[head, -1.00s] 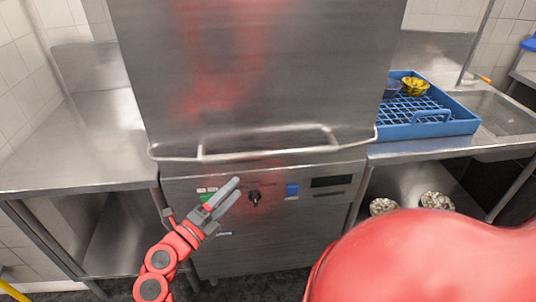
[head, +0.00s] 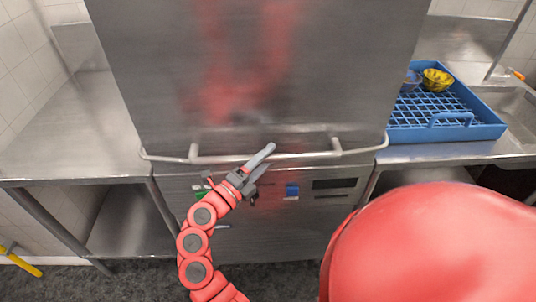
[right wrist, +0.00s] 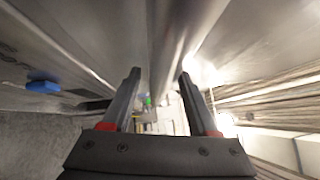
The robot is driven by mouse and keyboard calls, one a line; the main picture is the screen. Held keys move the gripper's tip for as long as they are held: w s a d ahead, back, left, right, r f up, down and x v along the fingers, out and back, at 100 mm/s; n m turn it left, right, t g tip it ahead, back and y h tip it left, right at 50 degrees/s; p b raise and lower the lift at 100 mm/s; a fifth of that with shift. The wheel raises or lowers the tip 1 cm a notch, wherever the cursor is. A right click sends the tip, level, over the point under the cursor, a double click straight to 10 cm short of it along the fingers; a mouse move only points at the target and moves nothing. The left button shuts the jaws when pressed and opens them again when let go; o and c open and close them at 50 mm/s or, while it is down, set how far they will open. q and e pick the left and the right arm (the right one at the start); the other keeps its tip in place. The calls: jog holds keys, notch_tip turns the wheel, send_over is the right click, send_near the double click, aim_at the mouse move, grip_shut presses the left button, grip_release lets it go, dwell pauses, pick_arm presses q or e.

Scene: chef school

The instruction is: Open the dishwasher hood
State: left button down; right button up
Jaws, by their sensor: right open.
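The dishwasher hood (head: 250,70) is a large grey steel box and is down on the machine's front panel (head: 335,205). Its handle (head: 365,150) is a pale bar along the hood's lower edge. My right gripper (head: 264,157) is open and empty, with its fingertips at the middle of the handle. In the right wrist view, the bar (right wrist: 172,45) runs lengthwise between and past the open fingers (right wrist: 160,76). I cannot tell whether they touch it. My left gripper is not in view.
A steel counter (head: 75,125) lies left of the machine. On the right counter sits a blue dish rack (head: 455,132) holding a yellow bowl (head: 436,80) and a bluish one (head: 411,80). A blue switch (head: 292,190) is on the front panel.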

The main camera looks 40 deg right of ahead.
grip_shut()
dwell(1.4)
